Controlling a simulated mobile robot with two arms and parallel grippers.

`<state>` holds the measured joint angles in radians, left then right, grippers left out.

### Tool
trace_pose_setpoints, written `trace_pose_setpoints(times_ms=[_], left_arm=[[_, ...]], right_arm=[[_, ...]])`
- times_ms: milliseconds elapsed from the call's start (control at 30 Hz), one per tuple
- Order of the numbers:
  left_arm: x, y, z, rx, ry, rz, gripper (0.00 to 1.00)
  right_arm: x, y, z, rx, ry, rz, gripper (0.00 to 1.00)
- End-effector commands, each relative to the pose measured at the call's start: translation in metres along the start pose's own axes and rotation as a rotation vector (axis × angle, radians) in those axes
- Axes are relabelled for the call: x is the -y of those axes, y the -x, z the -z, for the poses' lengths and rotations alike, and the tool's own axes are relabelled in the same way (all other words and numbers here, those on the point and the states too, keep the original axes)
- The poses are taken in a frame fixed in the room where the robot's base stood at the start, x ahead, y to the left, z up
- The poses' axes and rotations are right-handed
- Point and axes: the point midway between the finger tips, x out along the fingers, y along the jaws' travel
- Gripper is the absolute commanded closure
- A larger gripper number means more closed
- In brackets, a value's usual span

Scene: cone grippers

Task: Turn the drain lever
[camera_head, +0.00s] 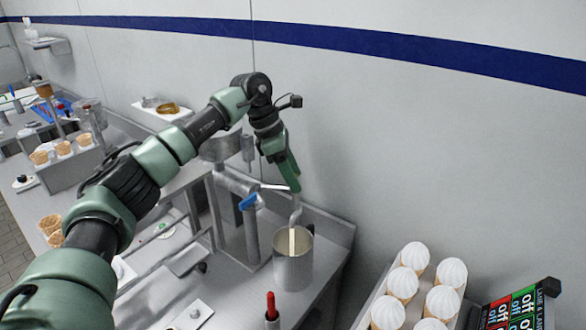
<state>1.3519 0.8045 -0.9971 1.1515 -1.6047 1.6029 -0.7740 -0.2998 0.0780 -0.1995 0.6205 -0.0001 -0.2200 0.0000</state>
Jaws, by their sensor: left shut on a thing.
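My left gripper (292,186) is shut at the bent metal rod (297,210) above a metal cup. Its fingertips hide the rod's upper part, so the exact grip is hard to see. A blue lever (248,202) sits on the metal pipework to the left of the gripper, apart from it. I cannot tell for certain which of these is the drain lever. My right gripper is not in view.
The metal cup (293,272) stands below the gripper with a pale stick in it. A red-topped item (271,305) stands in front. The wall is close behind.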

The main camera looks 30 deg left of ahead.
Motion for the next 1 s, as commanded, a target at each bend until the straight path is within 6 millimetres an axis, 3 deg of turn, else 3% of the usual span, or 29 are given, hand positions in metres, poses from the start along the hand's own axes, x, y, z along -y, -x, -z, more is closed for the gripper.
trace_pose_setpoints(times_ms=[500,1000], left_arm=[[-0.003,0.003,-0.003,0.002,-0.408,0.167,0.90],[-0.004,0.001,-0.003,0.001,-0.575,0.233,0.90]], right_arm=[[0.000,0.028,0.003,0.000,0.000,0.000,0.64],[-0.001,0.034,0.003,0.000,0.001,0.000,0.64]])
